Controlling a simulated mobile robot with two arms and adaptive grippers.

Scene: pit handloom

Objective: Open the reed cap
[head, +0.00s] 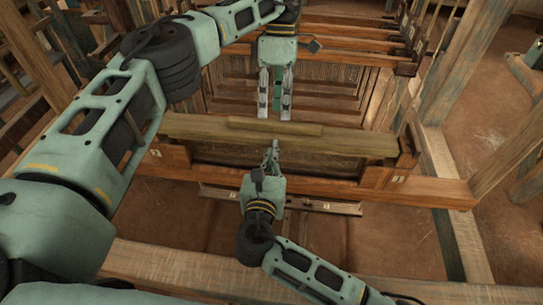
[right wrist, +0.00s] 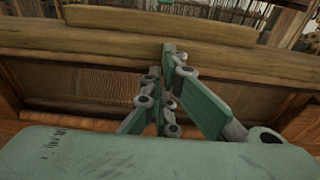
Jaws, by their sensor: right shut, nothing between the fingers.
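The reed cap (head: 350,143) is a long olive-brown wooden beam across the middle of the head view, lying along the top of the reed frame. A narrower raised strip (head: 275,126) runs along its top. The cap also spans the right wrist view (right wrist: 60,42), with the strip (right wrist: 160,24) above. My left gripper (head: 274,113) is open, its two fingers apart and pointing down just behind the strip. My right gripper (head: 274,145) is shut and empty, its tips at the cap's near side. It also shows in the right wrist view (right wrist: 162,60); contact is unclear.
The reed (right wrist: 85,88) shows below the cap. A long wooden rail (head: 420,192) runs in front. Heddles and harness bars (head: 345,72) lie behind, near my left gripper. Loom posts (head: 440,75) stand at the right. Open floor (head: 395,245) shows at the front right.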

